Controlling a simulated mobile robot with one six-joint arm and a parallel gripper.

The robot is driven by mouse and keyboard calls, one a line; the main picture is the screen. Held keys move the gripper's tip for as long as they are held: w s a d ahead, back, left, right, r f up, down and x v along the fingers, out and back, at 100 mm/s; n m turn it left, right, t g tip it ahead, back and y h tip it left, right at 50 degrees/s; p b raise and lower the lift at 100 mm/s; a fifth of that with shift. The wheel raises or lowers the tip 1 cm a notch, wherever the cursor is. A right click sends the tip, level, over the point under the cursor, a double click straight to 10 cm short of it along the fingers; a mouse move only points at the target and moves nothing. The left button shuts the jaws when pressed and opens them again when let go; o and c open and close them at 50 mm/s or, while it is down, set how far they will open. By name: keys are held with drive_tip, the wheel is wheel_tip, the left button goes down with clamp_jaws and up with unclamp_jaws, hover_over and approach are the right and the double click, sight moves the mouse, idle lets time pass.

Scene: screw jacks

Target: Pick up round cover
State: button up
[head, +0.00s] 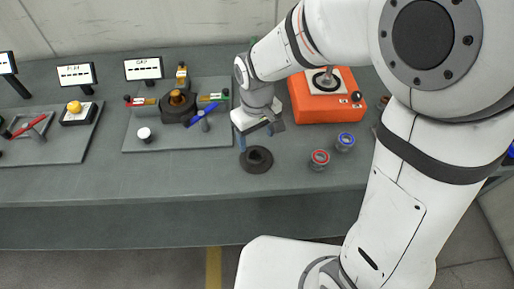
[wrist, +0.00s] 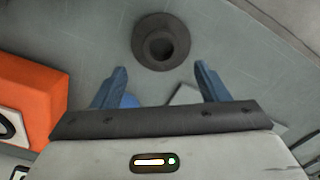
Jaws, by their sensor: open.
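The round cover (head: 256,159) appears to be the dark flanged disc with a raised hub and a hollow centre. It lies flat on the grey bench near its front edge. In the wrist view the cover (wrist: 161,20) is at the top centre, just beyond the fingertips. My gripper (head: 256,136) is above the bench, on the far side of the cover. Its blue fingers (wrist: 161,68) are spread apart with nothing held between them. The gap between the fingers lines up with the cover, and the cover is apart from both.
An orange box (head: 328,108) stands right of my gripper. A red-ringed jar (head: 319,160) and a blue-ringed jar (head: 345,142) stand right of the cover. A grey plate (head: 150,135) with a dark hub fixture (head: 176,104) lies to the left. The bench front left of the cover is clear.

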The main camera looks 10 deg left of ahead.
sight(256, 153)
wheel_tip(256, 153, down, 8)
drive_tip(key=shift+a+r+p, duration=0.1)
drive_tip(key=shift+p, duration=0.45)
drive_tip(key=c, duration=1.3)
